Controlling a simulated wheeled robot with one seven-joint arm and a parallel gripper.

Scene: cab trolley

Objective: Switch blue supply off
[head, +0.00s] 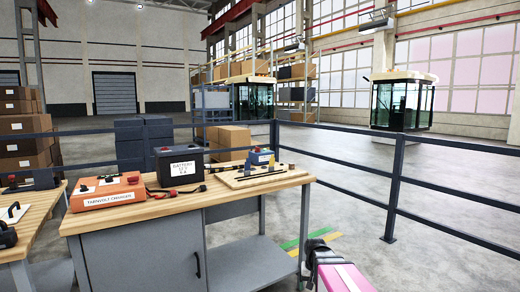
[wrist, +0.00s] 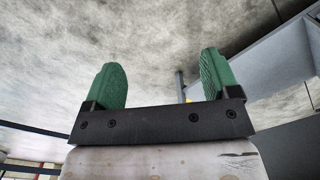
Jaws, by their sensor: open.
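The blue supply (head: 261,157) is a small blue box with a white label and a red part on top. It stands at the back right of the wooden-topped workbench (head: 215,199), by a light board with dark parts. Its switch is too small to make out. My gripper (wrist: 162,78) shows in the wrist view with its two green fingers wide apart and nothing between them. Behind the fingers are grey floor and a grey bench-like surface; the blue supply is not in that view. In the head view my arm is low, right of the workbench, apart from the supply.
An orange charger (head: 108,191) and a black battery (head: 178,166) with cables stand on the workbench. The light board (head: 262,178) lies at its right end. A dark railing (head: 399,180) runs behind and right. A second bench (head: 30,228) is at left. Floor at right is clear.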

